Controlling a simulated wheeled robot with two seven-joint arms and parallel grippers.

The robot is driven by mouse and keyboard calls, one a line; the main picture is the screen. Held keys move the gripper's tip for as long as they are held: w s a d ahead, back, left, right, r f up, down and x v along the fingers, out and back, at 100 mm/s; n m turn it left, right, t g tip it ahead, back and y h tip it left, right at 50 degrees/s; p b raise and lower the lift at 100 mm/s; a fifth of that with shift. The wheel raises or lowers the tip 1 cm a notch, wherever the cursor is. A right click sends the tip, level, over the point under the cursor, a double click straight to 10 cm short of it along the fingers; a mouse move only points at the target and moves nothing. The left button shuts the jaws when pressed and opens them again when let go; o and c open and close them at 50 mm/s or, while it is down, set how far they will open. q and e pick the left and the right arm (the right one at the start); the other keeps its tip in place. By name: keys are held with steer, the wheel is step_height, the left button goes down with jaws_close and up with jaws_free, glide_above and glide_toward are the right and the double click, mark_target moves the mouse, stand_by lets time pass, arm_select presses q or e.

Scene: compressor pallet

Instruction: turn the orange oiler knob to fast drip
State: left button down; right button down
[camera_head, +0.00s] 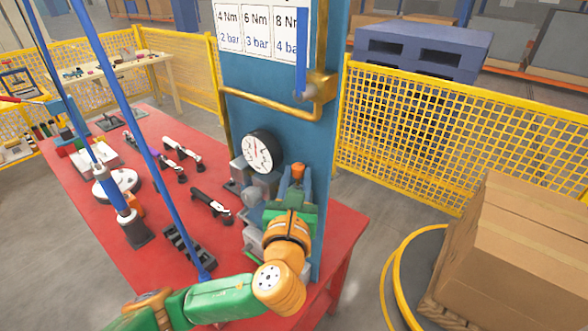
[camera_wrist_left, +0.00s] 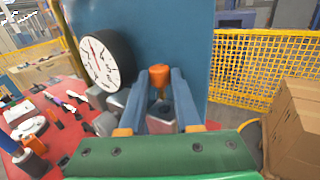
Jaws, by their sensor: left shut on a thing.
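The orange oiler knob (camera_head: 298,170) is on the front of the blue panel, below and right of the gauge. In the left wrist view the knob (camera_wrist_left: 159,74) sits between the tips of the two blue-grey fingers. My left gripper (camera_head: 296,182) is shut on the knob, reaching it from the front. Its fingertips (camera_wrist_left: 160,78) lie on either side of the knob. The knob's lower stem shows between the fingers, above a greyish block. No mark showing the drip setting can be made out. My right gripper is in neither view.
A white-faced gauge (camera_head: 260,152) and grey fittings are close left of my gripper. A brass pipe (camera_head: 270,108) runs above. Cardboard boxes (camera_head: 520,250) stand at right, a yellow mesh fence (camera_head: 420,130) behind.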

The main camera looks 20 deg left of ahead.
arm_select(q)
steer(key=shift+d+n+g+y, duration=0.2)
steer(key=shift+n+g+y, duration=0.2)
steer(key=shift+n+y, duration=0.8)
steer(key=shift+y, duration=0.5)
steer(key=c, duration=0.9)
jaws_free()
